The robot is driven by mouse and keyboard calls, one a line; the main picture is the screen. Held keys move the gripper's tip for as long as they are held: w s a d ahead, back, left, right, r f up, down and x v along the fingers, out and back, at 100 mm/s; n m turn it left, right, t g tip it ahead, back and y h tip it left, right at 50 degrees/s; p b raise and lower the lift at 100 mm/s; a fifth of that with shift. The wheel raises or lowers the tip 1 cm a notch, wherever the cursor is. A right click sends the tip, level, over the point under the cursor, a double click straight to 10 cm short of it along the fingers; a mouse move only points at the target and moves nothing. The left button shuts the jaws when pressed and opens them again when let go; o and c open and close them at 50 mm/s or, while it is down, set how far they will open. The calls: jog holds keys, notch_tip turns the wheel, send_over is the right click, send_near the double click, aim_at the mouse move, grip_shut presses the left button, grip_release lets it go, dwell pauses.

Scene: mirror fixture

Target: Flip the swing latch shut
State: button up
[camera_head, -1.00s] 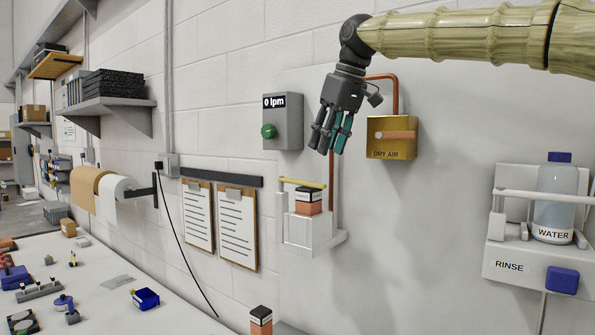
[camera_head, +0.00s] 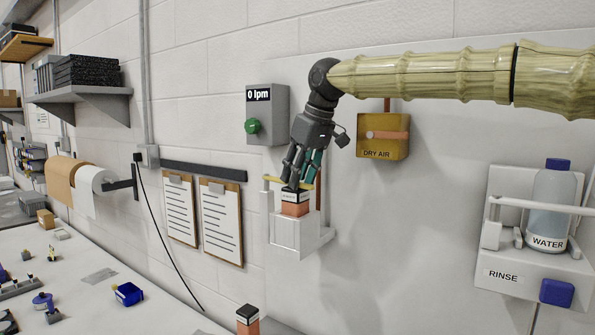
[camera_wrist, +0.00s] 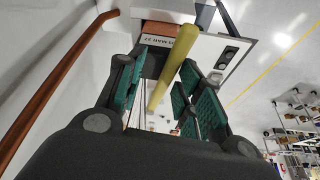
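The swing latch is a yellow bar (camera_head: 273,178) along the top of a white wall holder (camera_head: 291,240). An orange block with a black top and white label (camera_head: 295,208) sits in the holder, under the bar. My gripper (camera_head: 298,184) is directly above the holder, pointing down, its fingertips overlapping the bar in the head view. In the wrist view the bar (camera_wrist: 173,68) runs between my two teal-padded fingers (camera_wrist: 160,88), which are apart. The block's label shows just beyond the fingertips. I cannot tell whether a finger touches the bar.
A copper pipe (camera_wrist: 58,85) runs along the left in the wrist view. A grey flow box reading 0 lpm (camera_head: 267,113) and a yellow DRY AIR box (camera_head: 382,138) are mounted nearby. A rinse station (camera_head: 535,265) with a water bottle stands right. Clipboards (camera_head: 221,222) hang left.

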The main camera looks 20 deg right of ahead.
jog(key=shift+s, duration=0.4)
jog(key=shift+s+r, duration=0.3)
jog(key=shift+s, duration=0.55)
jog(key=shift+w+a+f, duration=0.1)
jog(key=shift+w+f, duration=0.15)
jog(key=shift+w, duration=0.25)
jog(key=shift+w+a+f, duration=0.1)
jog(key=shift+w+f, duration=0.1)
jog(key=shift+w, duration=0.25)
jog(key=c, duration=0.4)
jog(key=shift+d, duration=0.1)
jog(key=c, duration=0.3)
jog(key=shift+s+r, duration=0.15)
jog(key=shift+s, duration=0.1)
grip_shut()
jog(key=shift+w, duration=0.1)
